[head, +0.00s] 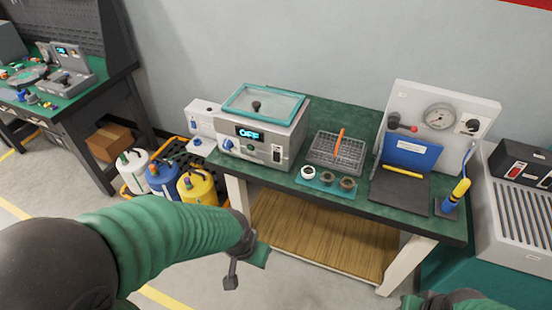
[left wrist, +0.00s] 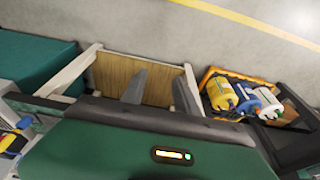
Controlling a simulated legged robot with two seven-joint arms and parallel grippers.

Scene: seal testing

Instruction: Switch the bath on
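The bath (head: 262,160) is a grey box with a teal-rimmed clear lid (head: 265,103) and a dark knob on top. It stands on the green-topped table, and its front display (head: 249,133) reads OFF. A small dark switch (head: 277,153) sits at the right of its front, and a blue knob (head: 227,144) at the left. My left gripper (head: 246,270) is empty and below the bath, in front of the table, touching nothing. Its two fingers stand apart in the left wrist view (left wrist: 160,95). My right gripper (head: 425,300) is cut off at the bottom edge; its fingers are unclear.
A wire basket (head: 337,150) with an orange handle and a teal tray (head: 328,184) of rings stand right of the bath. A gauge panel (head: 440,115) and a yellow-handled tool (head: 460,190) are farther right. Coloured canisters (head: 163,180) stand on the floor left of the table (head: 236,192).

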